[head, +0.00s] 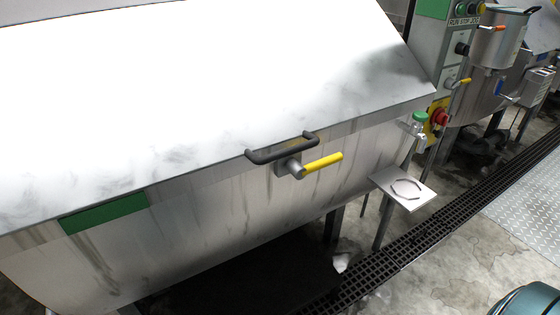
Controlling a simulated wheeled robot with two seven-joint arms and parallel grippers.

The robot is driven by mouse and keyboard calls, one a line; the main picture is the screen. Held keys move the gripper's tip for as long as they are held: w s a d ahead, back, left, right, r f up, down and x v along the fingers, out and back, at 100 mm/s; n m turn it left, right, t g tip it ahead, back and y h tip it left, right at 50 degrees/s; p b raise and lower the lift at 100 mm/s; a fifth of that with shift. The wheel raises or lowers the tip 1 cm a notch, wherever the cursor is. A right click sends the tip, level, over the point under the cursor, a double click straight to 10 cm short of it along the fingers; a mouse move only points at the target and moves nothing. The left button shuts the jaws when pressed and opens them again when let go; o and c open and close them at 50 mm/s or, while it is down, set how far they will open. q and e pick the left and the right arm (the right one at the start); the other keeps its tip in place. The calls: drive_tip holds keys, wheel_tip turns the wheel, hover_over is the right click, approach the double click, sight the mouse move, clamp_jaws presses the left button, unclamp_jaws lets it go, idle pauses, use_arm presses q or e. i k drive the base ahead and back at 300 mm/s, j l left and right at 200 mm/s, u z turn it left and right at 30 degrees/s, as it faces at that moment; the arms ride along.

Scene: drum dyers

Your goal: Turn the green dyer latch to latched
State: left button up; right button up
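The dyer (240,210) is a large stained steel drum with a green plate (105,213) on its front at the left. Its latch (322,162) is a yellow lever on a grey round hub, pointing right and slightly up. The latch sits just below a black handle (282,148) at the lower edge of the lid (200,90). The lid appears down, with its edge close against the drum body. Neither of my grippers shows in the head view.
A control cabinet (433,45) with a red button (441,118) stands behind at right. A small shelf plate (402,188) and a green-topped valve (419,118) stick out beside the drum's right end. A floor grate (440,235) runs diagonally. A teal rounded object (525,300) sits bottom right.

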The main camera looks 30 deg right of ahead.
sight(296, 170)
drive_tip(key=l+u, duration=0.3)
drive_tip(key=u, duration=0.15)
drive_tip(key=l+u, duration=0.4)
drive_tip(key=k+l+u, duration=0.1)
drive_tip(key=l+u, duration=0.15)
drive_tip(key=u, duration=0.2)
drive_tip(key=k+l+u, duration=0.15)
drive_tip(key=l, duration=0.3)
drive_tip(key=k+l+u, duration=0.15)
drive_tip(key=l, duration=0.25)
drive_tip(key=k+l+u, duration=0.15)
drive_tip(key=k+l, duration=0.15)
drive_tip(key=k+l+u, duration=0.15)
drive_tip(key=l, duration=0.35)
drive_tip(key=k+l, duration=0.75)
drive_tip(key=i+l+u, duration=0.05)
drive_tip(key=l, duration=0.05)
